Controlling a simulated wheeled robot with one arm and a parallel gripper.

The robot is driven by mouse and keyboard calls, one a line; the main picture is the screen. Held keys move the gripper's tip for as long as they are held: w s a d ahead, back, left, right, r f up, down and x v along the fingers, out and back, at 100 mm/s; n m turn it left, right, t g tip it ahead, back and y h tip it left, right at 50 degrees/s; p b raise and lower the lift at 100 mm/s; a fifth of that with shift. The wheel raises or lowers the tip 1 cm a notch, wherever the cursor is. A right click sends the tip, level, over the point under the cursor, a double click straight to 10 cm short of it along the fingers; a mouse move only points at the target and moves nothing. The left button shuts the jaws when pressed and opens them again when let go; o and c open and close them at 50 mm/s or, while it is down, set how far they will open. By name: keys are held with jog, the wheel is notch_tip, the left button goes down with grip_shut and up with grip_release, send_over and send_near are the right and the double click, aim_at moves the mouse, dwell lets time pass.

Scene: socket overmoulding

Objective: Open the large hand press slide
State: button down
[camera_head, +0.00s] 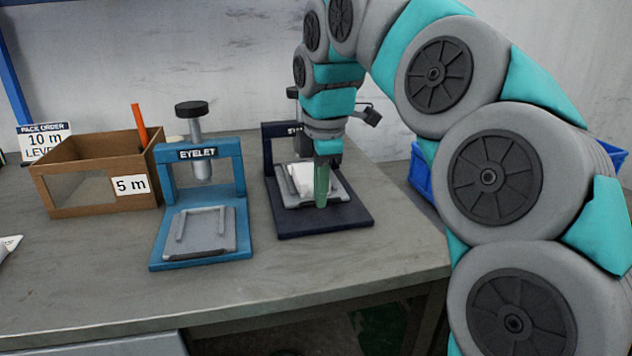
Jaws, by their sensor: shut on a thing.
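A dark navy hand press (325,220) stands at the right of the bench, partly hidden by my arm. Its grey slide (342,191) is out in front of the frame, over the base, with a white item (302,180) on it. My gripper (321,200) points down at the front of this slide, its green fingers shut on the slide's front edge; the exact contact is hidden. A blue hand press (200,258) marked EYELET stands to the left, its grey slide (205,231) out in front and empty. Which press is the large one is not clear from size.
A brown box (85,198) marked 5 m, with an orange stick (140,125), stands left of the blue press. A pack order sign (44,142) stands behind it. A blue bin (425,178) is beyond the bench's right edge.

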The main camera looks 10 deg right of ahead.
jog(key=s, duration=0.8)
jog(key=shift+s, duration=0.3)
jog(key=c, duration=0.9)
grip_release()
jog(key=shift+s+r, duration=0.2)
jog(key=shift+r, duration=1.1)
jog(key=shift+s+r, duration=0.25)
jog(key=shift+r, duration=1)
jog(key=shift+s+r, duration=0.2)
jog(key=shift+r, duration=1.1)
jog(key=shift+s, duration=0.1)
